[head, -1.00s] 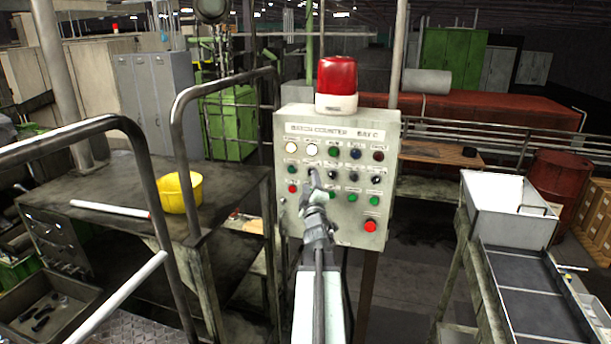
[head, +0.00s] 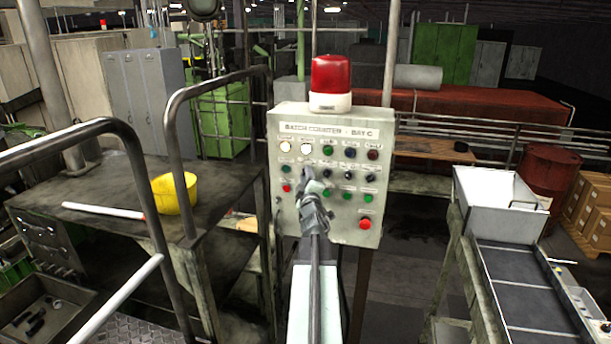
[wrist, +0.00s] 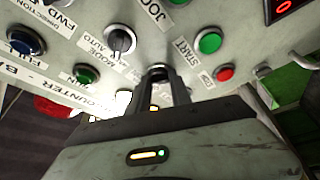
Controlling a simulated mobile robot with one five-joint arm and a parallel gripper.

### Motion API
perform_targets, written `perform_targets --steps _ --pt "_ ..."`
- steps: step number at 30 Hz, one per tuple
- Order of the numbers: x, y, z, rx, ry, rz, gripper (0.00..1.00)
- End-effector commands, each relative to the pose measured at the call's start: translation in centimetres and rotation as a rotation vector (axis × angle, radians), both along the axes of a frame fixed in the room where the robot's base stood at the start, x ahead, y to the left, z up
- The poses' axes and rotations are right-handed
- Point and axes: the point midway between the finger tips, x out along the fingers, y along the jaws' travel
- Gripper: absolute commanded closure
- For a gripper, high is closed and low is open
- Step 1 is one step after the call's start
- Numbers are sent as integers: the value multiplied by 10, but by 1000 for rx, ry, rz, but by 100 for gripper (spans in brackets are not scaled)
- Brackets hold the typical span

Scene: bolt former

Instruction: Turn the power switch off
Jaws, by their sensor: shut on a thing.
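The grey control box (head: 330,225) carries rows of lamps, push buttons and dark rotary switches. My gripper (head: 307,175) is at its face, left of centre in the second row. In the wrist view my two dark fingers (wrist: 158,82) are shut on a dark switch knob (wrist: 158,70). The fingers hide most of this knob, so its position and its own label cannot be read. A black MODE selector (wrist: 120,40) with a white pointer line sits beside it, apart from the fingers.
A green START button (wrist: 209,42) and a red button (wrist: 224,73) are close to my fingers. A red beacon (head: 331,75) tops the box. A metal railing (head: 170,130) and a bench with a yellow bucket (head: 175,193) are left; a white chute (head: 495,195) is right.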

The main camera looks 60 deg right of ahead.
Motion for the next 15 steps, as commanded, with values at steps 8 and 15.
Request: perform_targets --steps 8,15 --pt "1 1 4 -53 165 2 100" --pt "1 1 2 -61 193 2 100"
